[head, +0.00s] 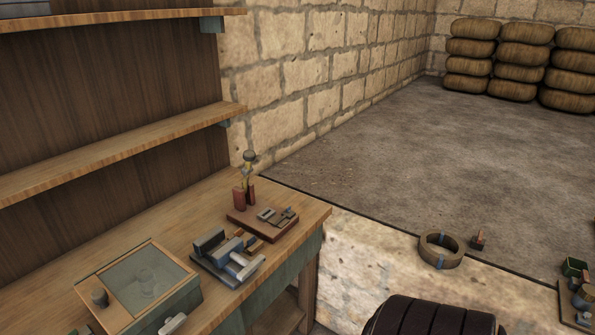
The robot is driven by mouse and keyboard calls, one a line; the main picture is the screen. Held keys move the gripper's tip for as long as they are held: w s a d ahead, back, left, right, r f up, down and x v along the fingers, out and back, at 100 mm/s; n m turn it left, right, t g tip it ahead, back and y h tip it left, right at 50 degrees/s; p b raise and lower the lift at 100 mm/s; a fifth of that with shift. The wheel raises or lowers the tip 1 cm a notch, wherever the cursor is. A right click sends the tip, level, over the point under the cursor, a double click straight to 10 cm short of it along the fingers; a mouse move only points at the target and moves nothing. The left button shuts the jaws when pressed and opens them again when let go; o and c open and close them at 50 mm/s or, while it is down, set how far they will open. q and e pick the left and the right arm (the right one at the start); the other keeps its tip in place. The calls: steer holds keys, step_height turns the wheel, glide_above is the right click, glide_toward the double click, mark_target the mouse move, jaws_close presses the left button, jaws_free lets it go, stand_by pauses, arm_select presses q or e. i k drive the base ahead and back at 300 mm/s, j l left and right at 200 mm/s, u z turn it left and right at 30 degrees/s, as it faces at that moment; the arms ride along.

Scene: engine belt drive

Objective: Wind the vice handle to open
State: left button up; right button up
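The vice (212,243) is a grey-blue metal block on a dark base, on the wooden workbench (180,222) near its right end. A pale bar (246,268) at the front right of the vice may be its handle; at this size I cannot be sure. The vice's jaws are too small for me to tell how far apart they stand. Neither of my grippers is in view, and nothing is seen touching the vice.
A glass-topped box (145,283) stands left of the vice. Shelves (120,150) hang above the bench. A tyre (430,317) and a ring (440,249) lie right of the bench.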

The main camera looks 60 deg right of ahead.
mark_target(249, 267)
steer(key=z, duration=1.45)
